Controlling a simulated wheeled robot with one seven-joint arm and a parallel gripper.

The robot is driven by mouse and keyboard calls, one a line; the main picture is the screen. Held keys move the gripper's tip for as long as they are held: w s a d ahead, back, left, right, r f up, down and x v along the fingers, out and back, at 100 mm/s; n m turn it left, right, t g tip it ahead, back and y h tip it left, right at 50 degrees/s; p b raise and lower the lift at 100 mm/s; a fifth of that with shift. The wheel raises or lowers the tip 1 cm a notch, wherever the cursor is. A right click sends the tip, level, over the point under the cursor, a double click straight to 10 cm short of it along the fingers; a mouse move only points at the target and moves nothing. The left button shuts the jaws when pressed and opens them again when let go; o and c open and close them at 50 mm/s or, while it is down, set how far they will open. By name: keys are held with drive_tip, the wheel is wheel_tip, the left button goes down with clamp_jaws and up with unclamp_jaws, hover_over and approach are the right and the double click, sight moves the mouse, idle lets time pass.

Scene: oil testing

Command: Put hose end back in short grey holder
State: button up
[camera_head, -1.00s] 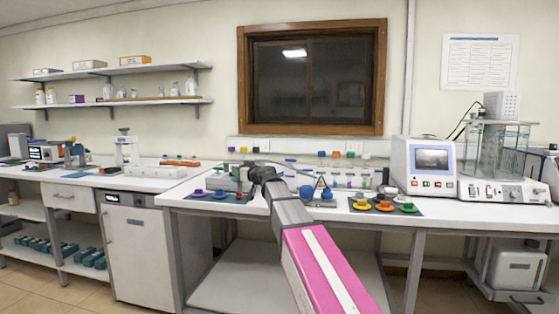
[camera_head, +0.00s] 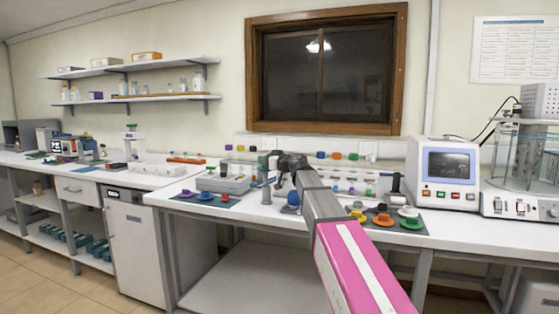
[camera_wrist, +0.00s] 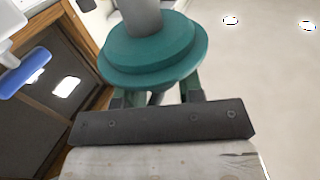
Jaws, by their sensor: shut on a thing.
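My gripper (camera_head: 283,164) is over the back of the middle bench, in front of the low rack. In the wrist view my gripper (camera_wrist: 155,98) is shut on a teal, round, stepped piece (camera_wrist: 153,50) with a grey cylinder on it; I take this as the hose end. In the head view the held piece is too small and hidden to make out. A short grey upright cylinder (camera_head: 266,193), likely the short grey holder, stands on the bench below and slightly left of my gripper, apart from it. No hose is clearly visible.
A blue rounded object (camera_head: 291,202) stands right of the grey cylinder. A grey tray (camera_head: 222,184) is to the left. Coloured pieces lie on dark mats on both sides (camera_head: 206,200) (camera_head: 410,224). A monitor unit (camera_head: 442,175) is at right. The bench's front edge is clear.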

sight(267, 176)
drive_tip(key=shift+d+f, duration=0.1)
drive_tip(key=shift+f, duration=2.8)
drive_tip(key=shift+f, duration=0.5)
drive_tip(key=o, duration=0.7)
drive_tip(key=shift+o, duration=0.2)
drive_tip(key=shift+d, duration=0.1)
drive_tip(key=shift+s, duration=0.1)
